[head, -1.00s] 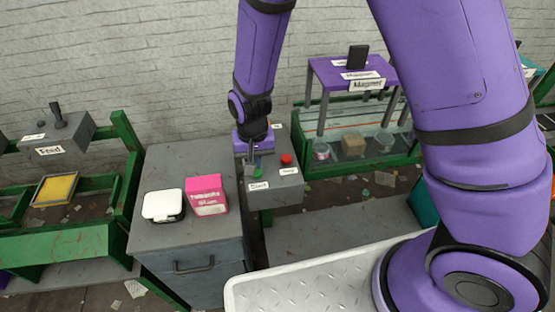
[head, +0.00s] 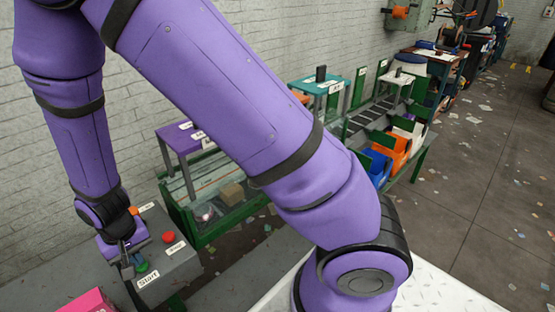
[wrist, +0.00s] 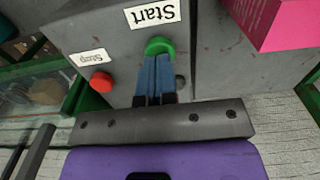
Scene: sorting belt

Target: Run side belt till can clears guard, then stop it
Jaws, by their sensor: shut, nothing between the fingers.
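My gripper (head: 128,264) is shut and empty at the grey control box (head: 180,262). In the wrist view my gripper (wrist: 156,92) has its fingertips at the green Start button (wrist: 158,47), seemingly touching it. The Start button also shows in the head view (head: 141,265). The red Stop button (head: 169,237) is beside it, and shows in the wrist view (wrist: 101,82) left of the fingers. The side belt (head: 212,172) lies beyond the box, under a purple guard (head: 180,135). A pale can (head: 204,212) is at its near end. My arm hides the belt's right part.
A brown box (head: 231,193) sits on the belt beside the can. A pink box (head: 88,303) is at the lower left. Farther back are a teal guard (head: 318,82) and orange (head: 390,155) and blue (head: 376,166) bins. Open floor lies right.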

